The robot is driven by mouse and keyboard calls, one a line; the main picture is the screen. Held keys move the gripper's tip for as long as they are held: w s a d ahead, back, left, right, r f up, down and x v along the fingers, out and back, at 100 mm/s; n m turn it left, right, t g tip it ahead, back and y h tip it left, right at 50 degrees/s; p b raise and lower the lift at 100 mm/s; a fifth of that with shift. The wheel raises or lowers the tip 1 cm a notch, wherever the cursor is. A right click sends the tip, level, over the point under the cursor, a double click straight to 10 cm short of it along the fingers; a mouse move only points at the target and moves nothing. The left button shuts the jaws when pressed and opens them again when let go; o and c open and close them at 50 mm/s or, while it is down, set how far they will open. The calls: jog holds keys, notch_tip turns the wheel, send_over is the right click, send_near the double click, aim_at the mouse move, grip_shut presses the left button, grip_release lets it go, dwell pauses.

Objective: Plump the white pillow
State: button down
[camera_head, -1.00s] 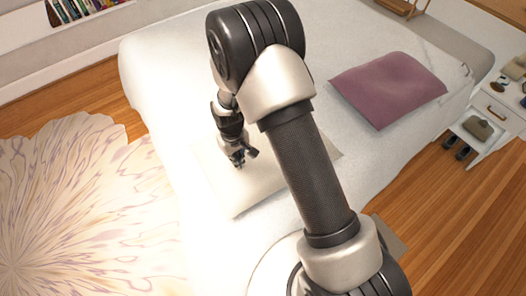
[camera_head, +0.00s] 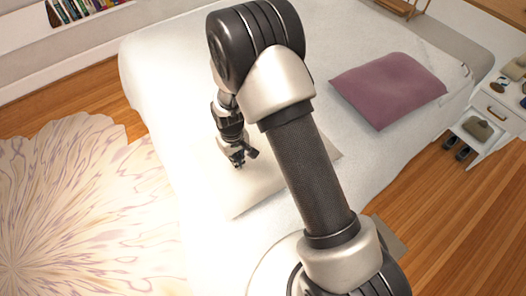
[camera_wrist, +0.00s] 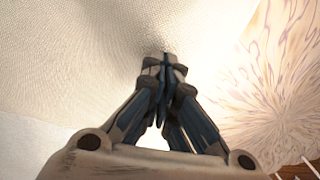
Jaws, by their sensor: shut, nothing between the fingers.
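The white pillow (camera_head: 245,196) lies flat on the white bed, near the bed's front left part. My arm hides part of it in the head view. In the wrist view, the pillow's woven surface (camera_wrist: 75,55) fills the upper left. My gripper (camera_head: 241,161) points down over the pillow. In the wrist view, my gripper (camera_wrist: 165,58) has its fingers together with nothing between them. The fingertips meet the pillow's surface, and a small dark dent or shadow shows there.
The bed (camera_head: 165,60) has a mauve pillow (camera_head: 388,90) at its right. A white nightstand (camera_head: 490,120) with small items stands at the far right. A patterned rug (camera_head: 70,210) covers the wooden floor at the left. A bookshelf (camera_head: 85,10) is at the top left.

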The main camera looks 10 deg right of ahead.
jog(key=shift+f, duration=0.1)
jog(key=shift+f+b, duration=1.1)
jog(key=shift+f, duration=0.3)
jog(key=shift+r, duration=0.1)
jog(key=shift+r+p, duration=1)
jog(key=shift+r, duration=0.4)
jog(key=shift+f, duration=0.2)
jog(key=shift+f+b, duration=1.1)
jog(key=shift+f, duration=0.15)
jog(key=shift+r+p, duration=0.95)
jog(key=shift+r, duration=0.5)
